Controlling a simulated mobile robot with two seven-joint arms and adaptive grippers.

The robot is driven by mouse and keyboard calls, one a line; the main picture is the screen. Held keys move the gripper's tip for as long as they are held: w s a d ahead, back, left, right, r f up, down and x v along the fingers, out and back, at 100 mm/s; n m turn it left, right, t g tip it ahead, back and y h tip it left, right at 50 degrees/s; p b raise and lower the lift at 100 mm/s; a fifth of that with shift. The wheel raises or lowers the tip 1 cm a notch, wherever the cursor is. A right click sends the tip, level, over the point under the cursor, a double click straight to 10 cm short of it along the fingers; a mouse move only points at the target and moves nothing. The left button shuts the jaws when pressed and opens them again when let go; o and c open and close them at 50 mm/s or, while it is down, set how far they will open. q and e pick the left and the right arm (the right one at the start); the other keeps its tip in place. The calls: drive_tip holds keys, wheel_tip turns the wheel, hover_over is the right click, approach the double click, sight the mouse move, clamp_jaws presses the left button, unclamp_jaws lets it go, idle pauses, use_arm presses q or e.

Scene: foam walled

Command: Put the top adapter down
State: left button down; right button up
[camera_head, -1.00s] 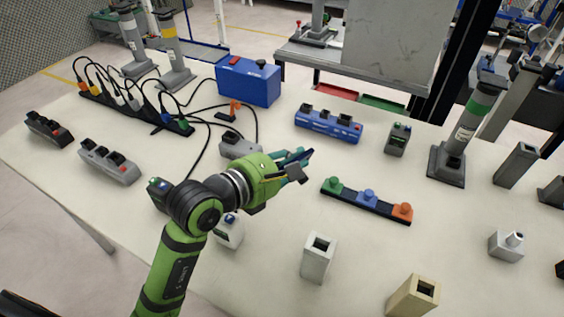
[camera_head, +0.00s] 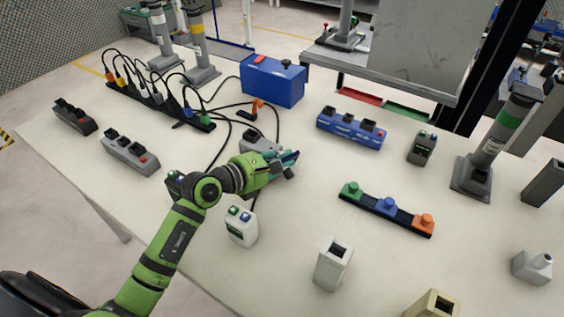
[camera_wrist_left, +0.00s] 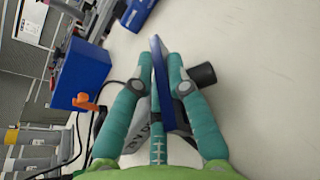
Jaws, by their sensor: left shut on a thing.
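My left gripper (camera_head: 287,162) is over the middle of the white table, just right of a grey socket block (camera_head: 260,143). Its teal fingers, also in the left wrist view (camera_wrist_left: 163,68), are shut on the adapter, a thin dark blue piece (camera_wrist_left: 162,85) seen edge-on. In the head view the fingers mostly hide the adapter. I cannot tell its height above the table. My right gripper is out of view.
A blue box (camera_head: 272,81), a cabled black power strip (camera_head: 150,101) and a blue socket strip (camera_head: 350,128) stand behind. A strip with green, blue and orange knobs (camera_head: 387,207) lies right. A white two-button block (camera_head: 241,226) and a pale hollow block (camera_head: 332,264) stand in front.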

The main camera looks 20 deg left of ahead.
use_arm(q)
drive_tip(key=shift+f, duration=0.4)
drive_tip(key=shift+f, duration=0.1)
drive_tip(key=c, duration=1.2)
unclamp_jaws()
